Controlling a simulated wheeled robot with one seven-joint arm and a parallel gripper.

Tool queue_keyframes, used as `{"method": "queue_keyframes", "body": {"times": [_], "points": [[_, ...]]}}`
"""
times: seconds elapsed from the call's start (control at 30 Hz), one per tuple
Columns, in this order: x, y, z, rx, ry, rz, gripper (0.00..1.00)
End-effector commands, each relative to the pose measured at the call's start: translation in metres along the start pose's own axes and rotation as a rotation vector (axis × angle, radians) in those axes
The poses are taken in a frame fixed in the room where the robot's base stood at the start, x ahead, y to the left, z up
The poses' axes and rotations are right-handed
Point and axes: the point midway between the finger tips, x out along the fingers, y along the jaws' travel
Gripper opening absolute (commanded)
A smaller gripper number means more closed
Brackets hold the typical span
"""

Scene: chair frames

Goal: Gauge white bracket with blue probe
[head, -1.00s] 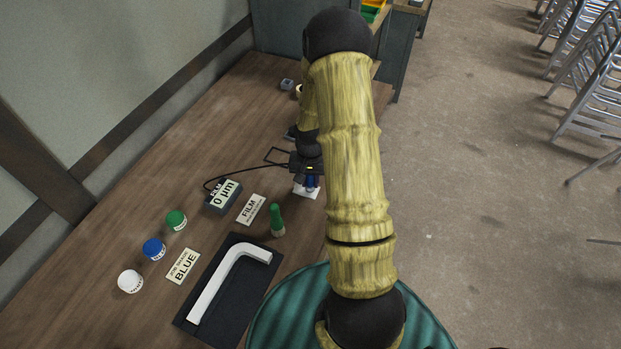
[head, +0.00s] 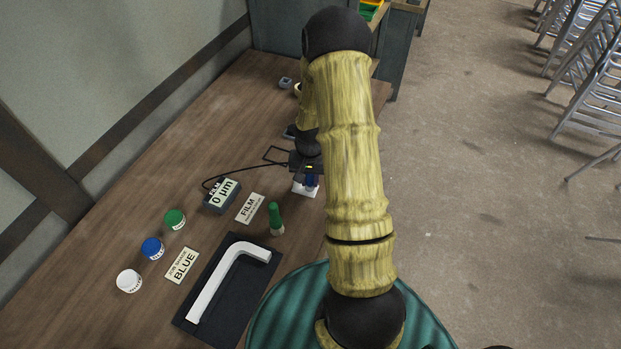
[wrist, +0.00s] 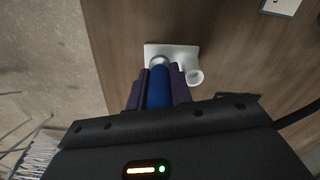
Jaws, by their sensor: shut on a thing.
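My gripper (wrist: 159,74) is shut on the blue probe (wrist: 159,90), which points away from the wrist camera. The probe's pale tip is over or at a white holder plate (wrist: 178,50) with a small round white cup (wrist: 195,77); I cannot tell whether it touches. In the head view the blue probe (head: 312,181) is partly hidden by my arm, above the white holder (head: 303,190). The white bracket (head: 222,277), a bent bar, lies on a dark mat (head: 225,318), well apart from the probe. The gauge box (head: 221,195) reads 0 µm.
A green-topped piece (head: 275,217) stands beside the mat. White (head: 129,281), blue (head: 152,248) and green (head: 175,219) caps line the left. A BLUE card (head: 182,266) and a FILM card (head: 251,208) lie flat. A black cable runs from the gauge toward my gripper.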

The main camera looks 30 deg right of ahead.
Motion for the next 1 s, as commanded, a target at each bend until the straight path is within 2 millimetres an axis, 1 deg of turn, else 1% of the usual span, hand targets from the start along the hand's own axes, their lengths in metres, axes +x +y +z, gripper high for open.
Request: {"method": "queue_keyframes", "body": {"times": [0.7,1.0], "points": [[0.0073,0.0010,-0.0005,0.002,0.000,0.000,0.00],[0.0071,0.0010,-0.0005,0.002,0.000,0.000,0.00]]}}
